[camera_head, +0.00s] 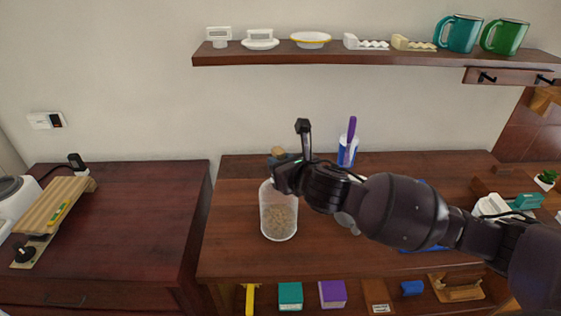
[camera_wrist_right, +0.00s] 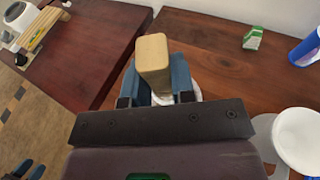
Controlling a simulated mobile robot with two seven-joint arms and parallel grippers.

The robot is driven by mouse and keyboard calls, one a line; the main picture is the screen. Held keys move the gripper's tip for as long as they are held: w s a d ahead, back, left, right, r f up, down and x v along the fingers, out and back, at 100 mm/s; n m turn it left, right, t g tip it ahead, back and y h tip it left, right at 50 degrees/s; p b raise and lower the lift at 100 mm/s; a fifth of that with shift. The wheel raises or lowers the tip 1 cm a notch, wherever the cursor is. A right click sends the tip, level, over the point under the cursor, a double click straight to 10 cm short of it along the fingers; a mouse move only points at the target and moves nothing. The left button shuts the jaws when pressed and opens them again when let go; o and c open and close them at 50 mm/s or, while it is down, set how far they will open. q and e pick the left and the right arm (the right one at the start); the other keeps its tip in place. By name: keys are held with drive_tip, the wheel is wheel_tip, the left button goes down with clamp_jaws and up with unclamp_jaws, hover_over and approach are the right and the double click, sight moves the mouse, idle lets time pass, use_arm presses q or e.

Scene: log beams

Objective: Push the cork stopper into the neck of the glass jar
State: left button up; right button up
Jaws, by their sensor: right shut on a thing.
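The glass jar (camera_head: 278,212) stands upright on the brown table, with tan contents in its lower part. The light-brown cork stopper (camera_head: 278,151) is held at the jar's top, and in the right wrist view the cork (camera_wrist_right: 152,60) sticks up between the blue fingers. My right gripper (camera_head: 284,162) is shut on the cork, over the jar's mouth. The jar's rim (camera_wrist_right: 193,91) shows only partly behind the fingers. The fingers hide the neck, so I cannot tell whether the cork's lower end is inside it.
A blue-and-white cup (camera_head: 347,150) with a purple item stands behind my right arm. A round white object (camera_wrist_right: 302,138) and a small green-and-white item (camera_wrist_right: 253,38) are on the table. A shelf (camera_head: 370,55) is above. The table left of the jar is clear.

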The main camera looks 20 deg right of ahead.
drive_tip(key=shift+f, duration=0.25)
drive_tip(key=o, duration=1.6)
drive_tip(key=shift+p+v, duration=0.9)
drive_tip(key=shift+v, duration=0.3)
use_arm(q)
drive_tip(key=shift+s+a+r+p, duration=0.1)
drive_tip(key=shift+s+r+p, duration=0.45)
drive_tip(key=shift+r, duration=0.15)
use_arm(e)
drive_tip(key=shift+v, duration=3.8)
